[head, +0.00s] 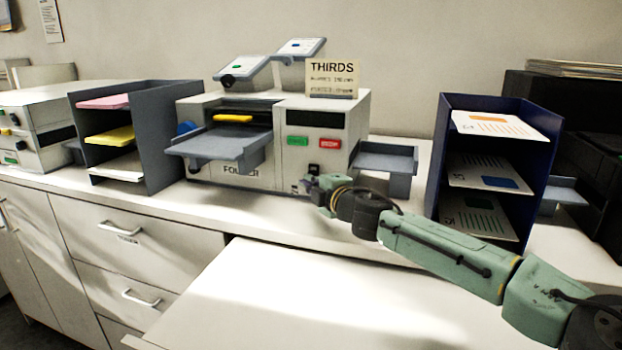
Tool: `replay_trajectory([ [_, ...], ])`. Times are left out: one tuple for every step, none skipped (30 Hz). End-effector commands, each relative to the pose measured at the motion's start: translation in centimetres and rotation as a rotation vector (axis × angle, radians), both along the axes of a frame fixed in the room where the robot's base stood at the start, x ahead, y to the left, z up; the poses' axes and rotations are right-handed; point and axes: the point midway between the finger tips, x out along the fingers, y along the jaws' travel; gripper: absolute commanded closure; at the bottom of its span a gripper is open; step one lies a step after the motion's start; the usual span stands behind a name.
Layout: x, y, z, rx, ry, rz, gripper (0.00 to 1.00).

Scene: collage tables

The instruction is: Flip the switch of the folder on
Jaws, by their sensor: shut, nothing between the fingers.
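The folder (350,130) is a white-grey machine on the counter, with a label reading "FOLDER" partly hidden on its lower front. On its right front are a green button (297,142), a red button (329,144) and a small black switch (313,169) low on the panel. I cannot tell which way the switch is set. My gripper (304,185) is shut and empty, close to the lower right front of the folder, just below the switch. I cannot tell whether it touches the machine.
A grey tray (218,144) juts from the folder's front left, and another (385,161) from its right. A dark paper rack (165,130) stands left, a blue rack (437,160) right. The counter's front strip (215,212) is clear.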

Motion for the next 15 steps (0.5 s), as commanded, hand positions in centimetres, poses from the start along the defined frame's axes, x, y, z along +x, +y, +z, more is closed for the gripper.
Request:
replay_trajectory([
  [0.1,0.0,0.0,0.000,0.000,0.000,1.00],
  [0.0,0.0,0.0,0.000,0.000,0.000,1.00],
  [0.0,0.0,0.0,0.000,0.000,0.000,1.00],
  [0.0,0.0,0.0,0.000,0.000,0.000,1.00],
  [0.0,0.0,0.0,0.000,0.000,0.000,1.00],
  [0.0,0.0,0.0,0.000,0.000,0.000,1.00],
  [0.0,0.0,0.0,0.000,0.000,0.000,1.00],
  [0.0,0.0,0.0,0.000,-0.001,0.000,1.00],
  [0.0,0.0,-0.1,-0.001,-0.003,0.000,1.00],
  [0.0,0.0,-0.2,-0.002,-0.008,0.001,1.00],
  [0.1,0.0,-0.4,-0.003,-0.014,0.002,1.00],
  [0.1,0.0,-0.6,-0.005,-0.027,0.003,1.00],
  [0.2,0.1,-0.8,-0.009,-0.039,0.004,1.00],
  [0.3,0.1,-0.9,-0.014,-0.054,0.005,1.00],
  [0.4,0.1,-1.2,-0.021,-0.075,0.006,1.00],
])
